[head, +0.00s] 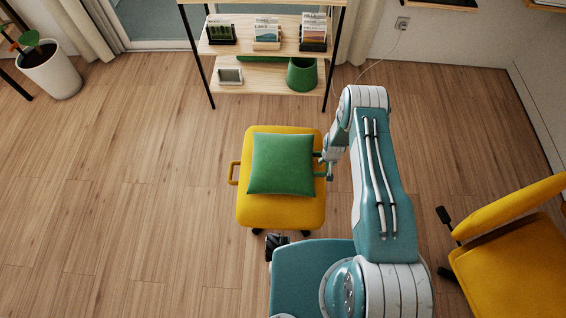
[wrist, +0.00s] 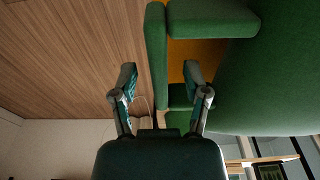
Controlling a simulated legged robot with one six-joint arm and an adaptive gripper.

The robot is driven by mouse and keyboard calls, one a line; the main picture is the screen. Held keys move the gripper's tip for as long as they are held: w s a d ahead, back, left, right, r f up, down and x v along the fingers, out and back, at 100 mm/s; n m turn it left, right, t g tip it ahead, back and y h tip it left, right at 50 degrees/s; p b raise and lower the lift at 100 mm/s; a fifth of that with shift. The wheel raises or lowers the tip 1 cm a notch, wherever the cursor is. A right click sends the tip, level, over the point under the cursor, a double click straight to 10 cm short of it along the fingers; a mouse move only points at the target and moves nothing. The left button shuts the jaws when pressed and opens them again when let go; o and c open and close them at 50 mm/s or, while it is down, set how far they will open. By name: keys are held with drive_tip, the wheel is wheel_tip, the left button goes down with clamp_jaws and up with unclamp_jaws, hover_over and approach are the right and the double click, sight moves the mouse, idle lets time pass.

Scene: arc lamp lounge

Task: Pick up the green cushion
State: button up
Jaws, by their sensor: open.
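The green cushion (head: 281,164) lies on the yellow seat (head: 256,215) in the head view. In the wrist view its large green body (wrist: 275,75) fills the right side, and a green loop (wrist: 156,50) that looks like its handle stands out from it. My gripper (head: 326,161) is at the cushion's right side. In the wrist view my gripper (wrist: 160,68) is open, with the loop's outer bar showing between its fingers. I cannot tell whether the fingers touch it.
A yellow chair (head: 510,240) stands at the right. A shelf (head: 258,80) with small stands and a green pot (head: 302,75) is behind the seat. A white planter (head: 51,72) stands at the far left. The wooden floor left of the seat is clear.

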drive_tip(key=shift+f, duration=0.25)
clamp_jaws()
drive_tip(key=shift+r, duration=0.15)
